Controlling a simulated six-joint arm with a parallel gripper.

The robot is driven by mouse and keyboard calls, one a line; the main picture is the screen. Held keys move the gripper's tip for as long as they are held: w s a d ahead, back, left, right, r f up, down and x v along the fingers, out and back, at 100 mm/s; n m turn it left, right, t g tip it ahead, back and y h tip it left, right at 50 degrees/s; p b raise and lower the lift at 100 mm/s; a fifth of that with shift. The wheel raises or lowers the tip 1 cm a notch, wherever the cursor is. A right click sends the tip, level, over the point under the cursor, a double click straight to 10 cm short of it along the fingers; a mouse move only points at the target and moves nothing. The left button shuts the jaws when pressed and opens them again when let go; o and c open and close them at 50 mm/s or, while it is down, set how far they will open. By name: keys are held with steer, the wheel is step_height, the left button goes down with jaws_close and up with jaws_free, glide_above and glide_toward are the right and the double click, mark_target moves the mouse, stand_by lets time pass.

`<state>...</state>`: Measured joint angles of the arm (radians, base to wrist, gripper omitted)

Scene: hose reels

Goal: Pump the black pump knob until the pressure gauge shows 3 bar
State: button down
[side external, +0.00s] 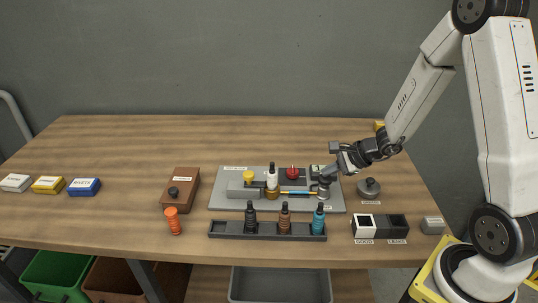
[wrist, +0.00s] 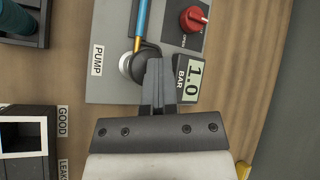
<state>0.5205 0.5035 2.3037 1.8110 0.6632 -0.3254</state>
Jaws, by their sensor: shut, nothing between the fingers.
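The pump knob (wrist: 132,68), a dark round knob with a pale rim, sits beside the PUMP label in the wrist view, partly hidden by my fingers. My gripper (wrist: 156,64) is shut and empty, with its fingertips over or right beside the knob. I cannot tell whether they touch it. In the side view my gripper (side external: 323,178) is over the right end of the grey plate (side external: 230,203). The pressure gauge (wrist: 191,81) reads 1.0 BAR, just right of my fingers.
A red knob (wrist: 193,18) and a blue and brass tube (wrist: 141,25) are close to the pump. A rack (side external: 232,228) with several bottles stands in front.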

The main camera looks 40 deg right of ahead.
mark_target(329, 177)
steer(key=shift+f, duration=0.45)
stand_by(0.5)
steer(key=shift+r, duration=1.75)
steer(key=shift+r, duration=0.1)
steer(key=shift+r, duration=2.4)
stand_by(1.2)
step_height(329, 177, up, 4)
steer(key=shift+f, duration=0.1)
stand_by(0.4)
steer(key=shift+f, duration=0.1)
